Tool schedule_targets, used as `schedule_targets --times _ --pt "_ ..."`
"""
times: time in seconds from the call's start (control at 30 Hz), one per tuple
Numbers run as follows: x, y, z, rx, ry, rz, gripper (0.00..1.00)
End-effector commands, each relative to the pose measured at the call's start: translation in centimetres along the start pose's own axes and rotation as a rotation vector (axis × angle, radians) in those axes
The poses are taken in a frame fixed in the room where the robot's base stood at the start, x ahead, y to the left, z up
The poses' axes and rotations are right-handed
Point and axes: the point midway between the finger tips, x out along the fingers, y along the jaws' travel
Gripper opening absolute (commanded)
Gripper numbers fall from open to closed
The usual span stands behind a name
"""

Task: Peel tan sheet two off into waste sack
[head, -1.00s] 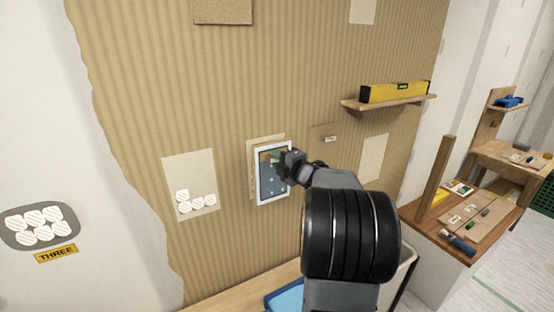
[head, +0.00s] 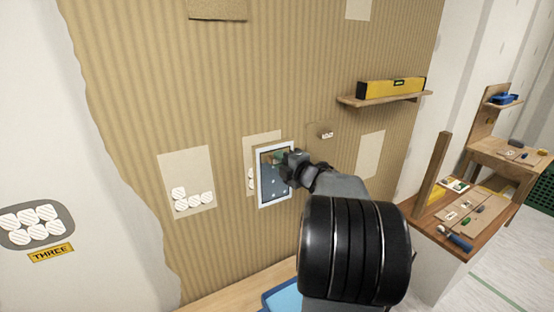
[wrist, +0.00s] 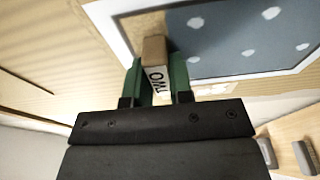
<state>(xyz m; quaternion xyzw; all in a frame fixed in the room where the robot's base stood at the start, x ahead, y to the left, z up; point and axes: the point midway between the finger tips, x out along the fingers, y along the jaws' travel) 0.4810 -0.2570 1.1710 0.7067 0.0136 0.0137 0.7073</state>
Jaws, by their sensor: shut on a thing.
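My gripper (head: 289,161) is shut on a brown tab marked TWO (wrist: 155,65), with its green fingers on either side. The tab is on a panel with a white border, a slate-blue face with pale spots and a tan corner (head: 273,185); this panel also fills the upper right of the wrist view (wrist: 240,40). The panel hangs in front of the wall, overlapping a pale rectangle (head: 262,142) with white pads at its left. I cannot make out a waste sack; my arm hides part of the lower right.
The ribbed tan wall (head: 130,110) carries another pale rectangle with pads (head: 186,165) and a small tagged tan sheet (head: 319,131). A shelf (head: 385,98) holds a yellow level (head: 391,87). A blue tray (head: 283,297) is below. A bench with tools (head: 470,210) stands right.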

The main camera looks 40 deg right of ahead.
Motion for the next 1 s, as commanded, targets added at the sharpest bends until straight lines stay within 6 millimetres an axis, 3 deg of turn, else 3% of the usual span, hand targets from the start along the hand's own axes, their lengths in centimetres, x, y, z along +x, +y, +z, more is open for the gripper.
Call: schedule_targets --times 0.5,1.0 --pt "-3.7 0.0 -0.7 0.000 -0.001 0.001 0.00" --pt "-4.0 0.0 -0.7 0.001 0.000 0.000 0.00"
